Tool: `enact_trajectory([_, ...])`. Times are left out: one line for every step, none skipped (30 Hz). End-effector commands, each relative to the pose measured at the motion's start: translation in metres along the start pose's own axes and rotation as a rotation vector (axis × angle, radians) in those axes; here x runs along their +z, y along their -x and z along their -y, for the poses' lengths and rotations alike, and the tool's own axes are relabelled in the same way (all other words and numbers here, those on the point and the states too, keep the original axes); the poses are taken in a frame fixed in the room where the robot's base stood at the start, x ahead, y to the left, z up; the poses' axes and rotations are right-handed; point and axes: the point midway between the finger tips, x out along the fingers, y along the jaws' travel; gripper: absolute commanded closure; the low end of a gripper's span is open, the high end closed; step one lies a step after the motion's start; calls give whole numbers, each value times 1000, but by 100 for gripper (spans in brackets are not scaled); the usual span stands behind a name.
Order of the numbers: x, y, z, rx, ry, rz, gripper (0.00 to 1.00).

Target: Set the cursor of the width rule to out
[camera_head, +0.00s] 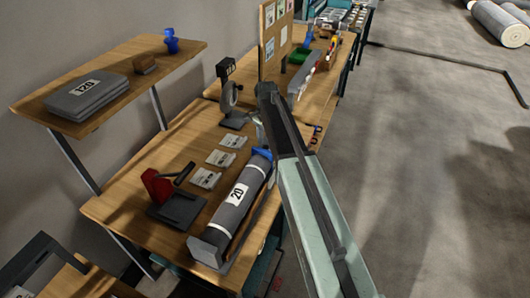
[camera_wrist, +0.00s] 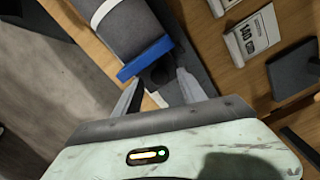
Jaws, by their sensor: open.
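A grey roll (camera_head: 236,196) with a white "20" label lies along the front of the wooden bench, on a dark base. A blue block (camera_head: 262,154), seemingly the cursor of the width rule, stands at the roll's far end. In the wrist view the blue block (camera_wrist: 145,60) sits across the end of the roll (camera_wrist: 128,25), above a dark grey strip (camera_wrist: 190,65) that looks like the rule. My gripper (camera_wrist: 159,77) is open, with its two fingers apart close to the blue block and a dark knob (camera_wrist: 160,74). I cannot tell whether they touch.
Several label cards (camera_head: 220,158) lie left of the roll, one reading "140" in the wrist view (camera_wrist: 245,38). A red-and-black device (camera_head: 168,192) and a dark stand (camera_head: 232,105) are on the bench. A shelf (camera_head: 110,80) overhangs it.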

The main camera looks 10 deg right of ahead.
Motion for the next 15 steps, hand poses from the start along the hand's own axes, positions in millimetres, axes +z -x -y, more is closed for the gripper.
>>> enact_trajectory([0, -13, 0, 0, 0, 0, 52])
enact_trajectory([0, -14, 0, 0, 0, 0, 52])
enact_trajectory([0, -15, 0, 0, 1, 0, 52])
enact_trajectory([0, -15, 0, 0, 1, 0, 52])
enact_trajectory([0, -14, 0, 0, 1, 0, 52])
enact_trajectory([0, -13, 0, 0, 1, 0, 52])
enact_trajectory([0, -12, 0, 0, 1, 0, 52])
enact_trajectory([0, -12, 0, 0, 1, 0, 52])
enact_trajectory([1, -12, 0, 0, 1, 0, 52])
enact_trajectory([1, -12, 0, 0, 1, 0, 52])
enact_trajectory([1, -12, 0, 0, 1, 0, 57])
enact_trajectory([1, -12, 0, 0, 1, 0, 68])
enact_trajectory([1, -12, 0, 0, 1, 0, 77])
enact_trajectory([1, -12, 0, 0, 1, 0, 85])
enact_trajectory([1, -12, 0, 0, 2, 0, 96])
